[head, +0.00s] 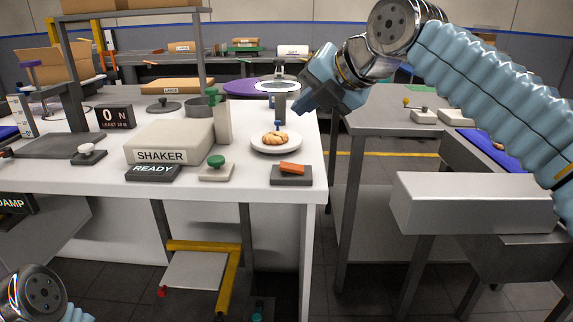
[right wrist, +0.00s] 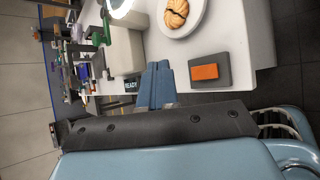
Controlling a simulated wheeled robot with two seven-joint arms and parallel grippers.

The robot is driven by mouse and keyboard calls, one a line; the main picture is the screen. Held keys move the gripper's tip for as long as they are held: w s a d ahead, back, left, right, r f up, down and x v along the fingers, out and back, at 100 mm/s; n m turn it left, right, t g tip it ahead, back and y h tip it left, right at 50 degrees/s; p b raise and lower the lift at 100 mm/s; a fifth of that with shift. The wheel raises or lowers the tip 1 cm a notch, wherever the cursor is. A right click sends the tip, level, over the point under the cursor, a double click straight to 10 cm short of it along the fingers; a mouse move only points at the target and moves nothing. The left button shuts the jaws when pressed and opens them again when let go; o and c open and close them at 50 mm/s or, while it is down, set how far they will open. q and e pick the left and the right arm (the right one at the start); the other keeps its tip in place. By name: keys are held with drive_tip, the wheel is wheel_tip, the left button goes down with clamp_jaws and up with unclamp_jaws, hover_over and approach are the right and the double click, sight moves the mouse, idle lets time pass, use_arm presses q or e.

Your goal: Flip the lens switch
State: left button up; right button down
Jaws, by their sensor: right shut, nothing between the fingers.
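An orange rocker switch (head: 291,168) sits on a dark grey base at the front right corner of the white table. It bears no label that I can read, so I cannot tell whether it is the lens switch. It also shows in the right wrist view (right wrist: 205,72). My right gripper (head: 303,98) is shut and empty, in the air near the table's right edge. In the right wrist view its blue fingers (right wrist: 157,82) are together, left of the orange switch and apart from it. My left gripper is out of view; only an arm joint shows at bottom left.
A plate (head: 258,147) with a pastry (head: 274,138) stands behind the orange switch, under a ring-shaped head on a post (head: 278,104). A green-knobbed switch (head: 216,172), a READY sign (head: 153,173) and the SHAKER box (head: 170,140) stand to the left. A gap separates the right bench.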

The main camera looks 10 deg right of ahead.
sight(295, 169)
drive_tip(key=f+b, duration=0.1)
drive_tip(key=f, duration=0.1)
drive_tip(key=f+b, duration=0.1)
drive_tip(key=f, duration=0.1)
drive_tip(key=a+f+b, duration=0.1)
drive_tip(key=f, duration=0.1)
drive_tip(key=shift+w+f+b, duration=0.15)
drive_tip(key=shift+f+b, duration=0.2)
drive_tip(key=shift+f, duration=0.05)
drive_tip(key=shift+a+f+b, duration=0.3)
drive_tip(key=shift+f+b, duration=0.45)
drive_tip(key=shift+f, duration=0.1)
drive_tip(key=shift+f, duration=0.15)
idle(0.9)
drive_tip(key=shift+w+f+b, duration=0.1)
drive_tip(key=shift+f+b, duration=0.15)
drive_tip(key=shift+b, duration=0.1)
drive_tip(key=shift+a+f, duration=0.1)
drive_tip(key=shift+f, duration=0.15)
idle(0.4)
idle(0.4)
drive_tip(key=shift+r+p, duration=0.4)
drive_tip(key=shift+r, duration=0.3)
